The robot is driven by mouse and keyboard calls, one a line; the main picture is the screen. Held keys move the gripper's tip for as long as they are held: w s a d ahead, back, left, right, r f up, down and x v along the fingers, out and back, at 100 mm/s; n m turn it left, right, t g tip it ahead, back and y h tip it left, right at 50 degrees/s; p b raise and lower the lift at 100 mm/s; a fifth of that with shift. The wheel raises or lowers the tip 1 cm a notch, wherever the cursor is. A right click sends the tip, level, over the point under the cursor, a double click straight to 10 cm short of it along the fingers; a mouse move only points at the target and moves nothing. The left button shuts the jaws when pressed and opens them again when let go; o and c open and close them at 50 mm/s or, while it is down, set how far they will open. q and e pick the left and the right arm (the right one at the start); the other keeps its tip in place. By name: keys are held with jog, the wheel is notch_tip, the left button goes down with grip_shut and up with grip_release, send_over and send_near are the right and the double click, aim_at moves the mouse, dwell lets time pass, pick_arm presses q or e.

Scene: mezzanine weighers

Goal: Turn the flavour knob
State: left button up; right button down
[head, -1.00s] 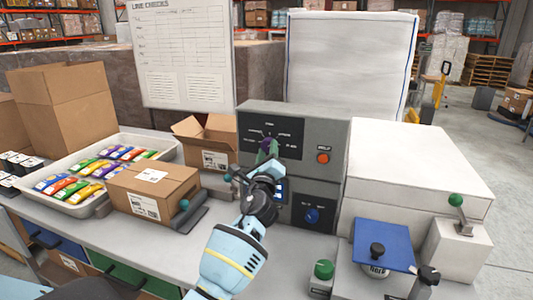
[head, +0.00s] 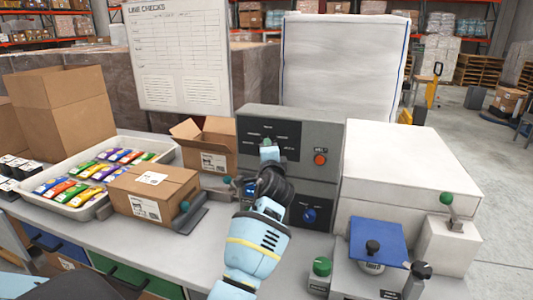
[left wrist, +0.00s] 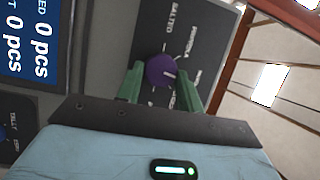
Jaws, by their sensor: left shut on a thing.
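The flavour knob (left wrist: 162,71) is a round purple knob with a white pointer line, on a dark panel with printed labels such as SALTED. In the left wrist view the line points right. My left gripper (left wrist: 160,85) has its green fingers on both sides of the knob and is shut on it. In the head view my left gripper (head: 267,146) reaches up to the upper panel of the grey machine (head: 330,132) and hides the knob. My right gripper is not in view.
On the machine are a red button (head: 320,160) and a blue knob (head: 310,215). A display (left wrist: 35,40) reads "0 pcs". At left stand a closed carton (head: 165,180), an open carton (head: 190,130) and a tray (head: 82,213) of colourful packets. A blue-topped device (head: 376,237) stands at right.

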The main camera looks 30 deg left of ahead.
pick_arm(q)
jog(key=shift+n, duration=0.6)
jog(key=shift+r+g, duration=0.1)
jog(key=shift+g, duration=0.2)
jog(key=o, duration=1)
jog(key=shift+v, duration=3.9)
jog(key=shift+s+a, duration=0.1)
